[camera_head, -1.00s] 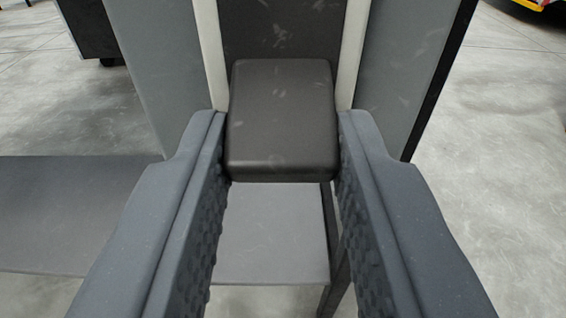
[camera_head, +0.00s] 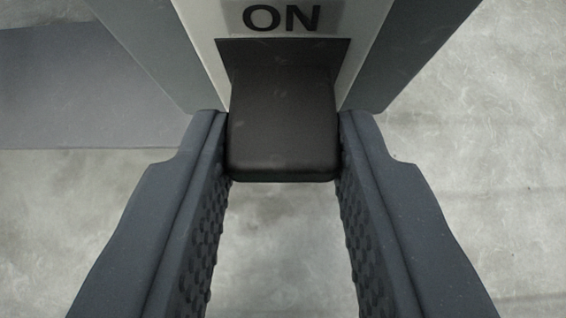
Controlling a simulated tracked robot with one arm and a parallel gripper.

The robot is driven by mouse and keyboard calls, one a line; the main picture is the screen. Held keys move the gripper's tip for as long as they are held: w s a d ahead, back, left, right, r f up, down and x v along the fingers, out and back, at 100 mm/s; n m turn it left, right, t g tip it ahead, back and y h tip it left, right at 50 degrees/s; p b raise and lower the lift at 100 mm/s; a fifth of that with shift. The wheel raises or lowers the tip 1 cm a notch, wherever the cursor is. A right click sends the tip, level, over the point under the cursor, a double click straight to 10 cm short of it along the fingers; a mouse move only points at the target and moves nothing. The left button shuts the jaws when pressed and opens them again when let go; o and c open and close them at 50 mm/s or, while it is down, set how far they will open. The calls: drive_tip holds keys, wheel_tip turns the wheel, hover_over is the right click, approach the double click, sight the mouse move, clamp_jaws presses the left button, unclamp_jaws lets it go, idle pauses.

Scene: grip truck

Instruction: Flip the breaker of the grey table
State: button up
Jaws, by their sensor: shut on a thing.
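The breaker's dark lever (camera_head: 281,130) sticks out toward me from a dark slot in a pale plate. The plate (camera_head: 325,22) carries the word "ON" above the slot and sits on a grey box (camera_head: 410,50). My gripper (camera_head: 283,150) has its two textured fingers on the left and right sides of the lever, shut on it. The lever is at the lower end of the visible slot, below the "ON" label. The lower end of the plate is hidden behind the lever.
A flat grey surface (camera_head: 75,95), likely the grey table top, shows at the left. Pale concrete floor (camera_head: 480,150) lies below and to the right, with open room there.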

drive_tip(key=shift+w+r+g+p, duration=0.25)
drive_tip(key=shift+r+g+p, duration=0.65)
drive_tip(key=shift+p, duration=3.4)
drive_tip(key=shift+c, duration=0.2)
drive_tip(key=g+p, duration=0.1)
drive_tip(key=p, duration=0.8)
drive_tip(key=shift+w+r+g, duration=0.1)
drive_tip(key=shift+w+g, duration=0.05)
drive_tip(key=shift+g, duration=0.15)
drive_tip(key=shift+o, duration=0.2)
drive_tip(key=shift+f+p, duration=0.2)
drive_tip(key=shift+p, duration=1.05)
drive_tip(key=o, duration=1)
drive_tip(key=shift+c, duration=0.2)
drive_tip(key=shift+f, duration=0.1)
